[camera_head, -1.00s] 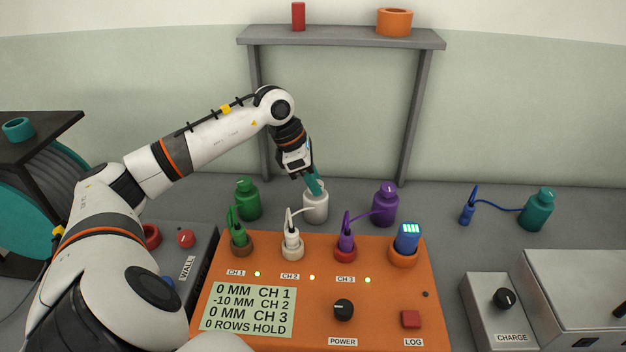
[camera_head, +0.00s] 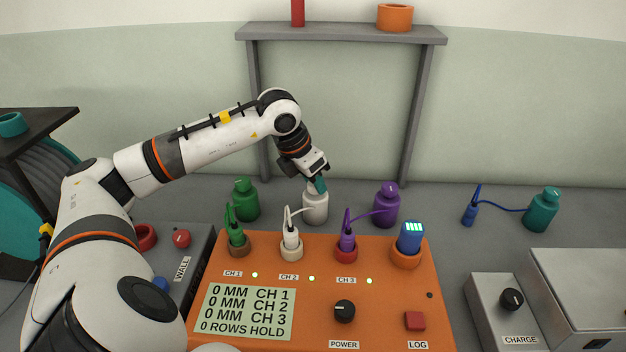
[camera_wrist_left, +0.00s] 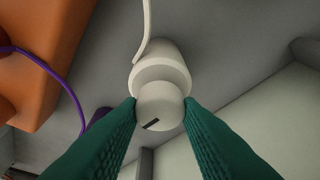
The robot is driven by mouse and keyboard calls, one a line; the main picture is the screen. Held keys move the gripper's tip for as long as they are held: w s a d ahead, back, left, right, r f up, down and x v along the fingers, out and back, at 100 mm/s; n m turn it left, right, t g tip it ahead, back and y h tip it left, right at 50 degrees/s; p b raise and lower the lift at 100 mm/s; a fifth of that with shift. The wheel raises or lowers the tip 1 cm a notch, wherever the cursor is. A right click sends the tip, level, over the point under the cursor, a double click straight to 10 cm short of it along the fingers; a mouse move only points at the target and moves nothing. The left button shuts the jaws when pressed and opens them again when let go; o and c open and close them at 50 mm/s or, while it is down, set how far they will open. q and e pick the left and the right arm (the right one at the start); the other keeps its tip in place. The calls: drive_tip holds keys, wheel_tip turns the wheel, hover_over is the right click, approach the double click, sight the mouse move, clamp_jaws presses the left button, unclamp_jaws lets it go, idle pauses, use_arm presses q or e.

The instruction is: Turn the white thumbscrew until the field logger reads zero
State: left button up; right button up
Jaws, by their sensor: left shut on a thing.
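The white sensor bottle (camera_head: 315,206) stands behind the orange field logger (camera_head: 390,285). In the left wrist view its white thumbscrew (camera_wrist_left: 160,106), with a dark index mark, sits between the green fingers of my left gripper (camera_wrist_left: 161,108). In the head view my left gripper (camera_head: 318,184) comes down on the bottle's top and hides the thumbscrew; it is shut on the thumbscrew. The logger's display (camera_head: 247,311) reads 0 MM for CH 1, CH 2 and CH 3, and 0 ROWS HOLD. My right gripper is not in view.
Green (camera_head: 245,201) and purple (camera_head: 387,207) bottles flank the white one. Cabled plugs and a lit blue module (camera_head: 411,237) stand in the logger, with a black POWER knob (camera_head: 344,311) and red LOG button (camera_head: 415,321). A grey shelf (camera_head: 340,36) spans behind.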

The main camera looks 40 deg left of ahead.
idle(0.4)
use_arm(q)
drive_tip(key=o, duration=1)
drive_tip(key=shift+c, duration=0.2)
drive_tip(key=shift+r, duration=0.15)
drive_tip(key=v, duration=1.1)
drive_tip(key=shift+s+r, duration=0.25)
drive_tip(key=shift+r, duration=0.1)
drive_tip(key=shift+f, duration=0.15)
